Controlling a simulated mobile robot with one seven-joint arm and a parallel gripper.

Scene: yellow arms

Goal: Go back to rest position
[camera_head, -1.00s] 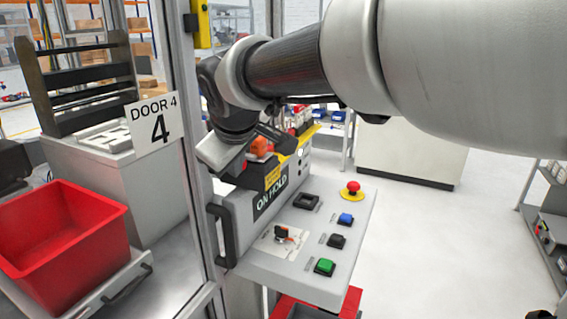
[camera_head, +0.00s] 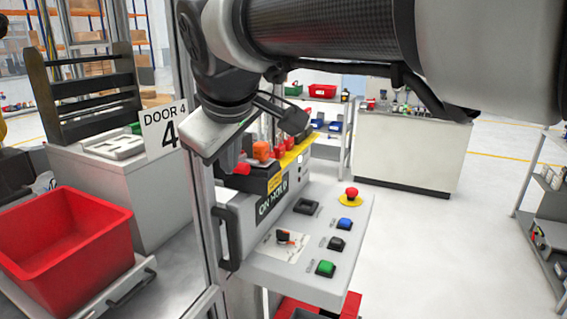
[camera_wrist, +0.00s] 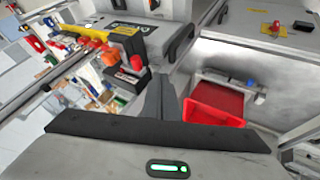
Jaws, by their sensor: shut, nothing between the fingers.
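My gripper (camera_head: 229,160) hangs from my bent arm in the head view, in front of the control panel's upper end. It is shut and empty. In the wrist view its closed dark fingers (camera_wrist: 162,90) point away from the camera, and nothing is between them. The grey control panel (camera_head: 285,252) has a red emergency button (camera_head: 351,194), a blue button (camera_head: 345,224), a green button (camera_head: 325,268) and a rotary switch (camera_head: 286,237). Orange and red knobs (camera_head: 262,151) stand on the black holder behind it, close to my fingers.
A red bin (camera_head: 65,240) sits at left behind the door frame, beside the DOOR 4 sign (camera_head: 163,125). A white cabinet (camera_head: 410,152) stands at the back. Shelving (camera_head: 545,190) is at right. The floor (camera_head: 450,250) right of the panel is clear.

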